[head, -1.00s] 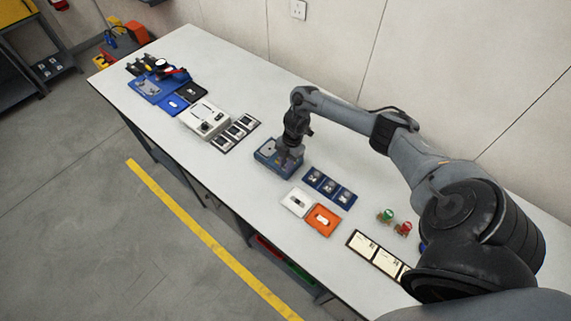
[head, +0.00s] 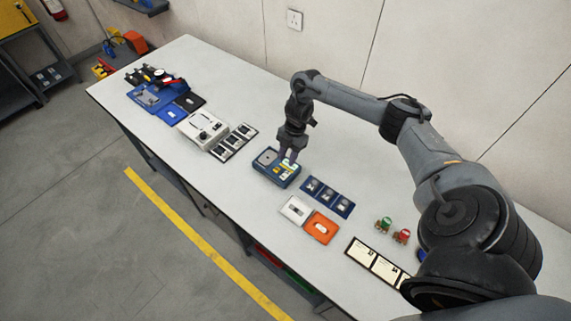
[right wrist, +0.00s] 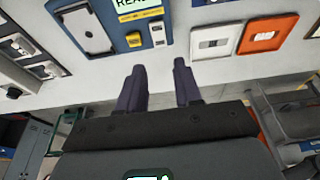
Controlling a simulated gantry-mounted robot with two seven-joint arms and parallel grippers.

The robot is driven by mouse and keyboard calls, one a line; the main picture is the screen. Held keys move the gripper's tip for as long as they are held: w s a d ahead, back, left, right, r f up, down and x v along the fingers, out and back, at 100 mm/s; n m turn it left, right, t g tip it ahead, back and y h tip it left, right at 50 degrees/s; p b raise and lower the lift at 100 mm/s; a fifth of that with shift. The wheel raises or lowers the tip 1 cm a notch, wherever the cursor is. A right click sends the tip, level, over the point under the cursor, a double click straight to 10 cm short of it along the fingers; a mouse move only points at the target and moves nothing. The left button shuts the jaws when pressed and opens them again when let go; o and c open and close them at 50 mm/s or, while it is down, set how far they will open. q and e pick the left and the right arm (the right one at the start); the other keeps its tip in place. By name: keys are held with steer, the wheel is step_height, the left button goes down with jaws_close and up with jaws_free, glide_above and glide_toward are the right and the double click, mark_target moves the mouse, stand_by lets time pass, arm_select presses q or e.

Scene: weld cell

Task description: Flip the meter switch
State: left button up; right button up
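The meter is a blue box (head: 268,172) on the bench, directly below my right gripper (head: 289,157) in the head view. In the right wrist view the meter (right wrist: 116,36) shows a lit screen (right wrist: 133,4) with letters starting "REA", cut off by the frame's top edge. Below the screen are a yellow button (right wrist: 133,40) and a white switch (right wrist: 157,34). The fingers of my right gripper (right wrist: 159,84) are apart and empty, a little clear of the meter's front edge. My left gripper is in neither view.
Bare bench lies behind.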

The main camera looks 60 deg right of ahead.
steer(key=shift+v, duration=1.3)
